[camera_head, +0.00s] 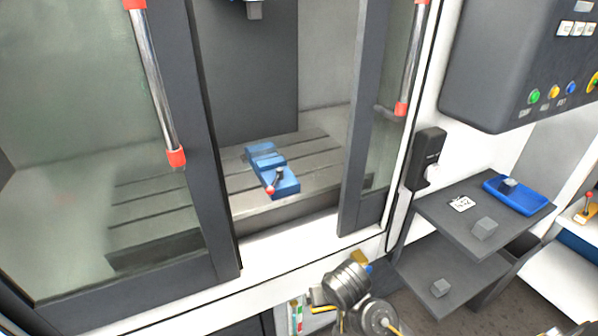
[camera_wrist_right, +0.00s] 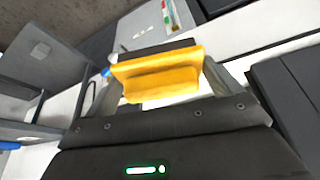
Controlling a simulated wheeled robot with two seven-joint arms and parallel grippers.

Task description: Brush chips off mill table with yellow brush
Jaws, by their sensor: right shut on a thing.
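The mill table (camera_head: 225,183) is a grey slotted bed inside the machine, seen through the door opening and the left door's glass. I cannot make out chips on it. A blue vise (camera_head: 266,160) with a red-tipped handle sits on the table. My right gripper (camera_wrist_right: 165,75) is shut on the yellow brush (camera_wrist_right: 158,82), which lies across between the fingers in the right wrist view. In the head view a small yellow part of the brush (camera_head: 359,256) shows beyond my right wrist, outside the machine, below the door sill. My left gripper is not in view.
The left door (camera_head: 207,150) and right door (camera_head: 359,150) stand apart, with a gap between them. A tool head (camera_head: 254,10) hangs above. To the right are a control panel (camera_head: 520,60) and a dark shelf (camera_head: 455,215) with a blue tray (camera_head: 525,200) and grey blocks.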

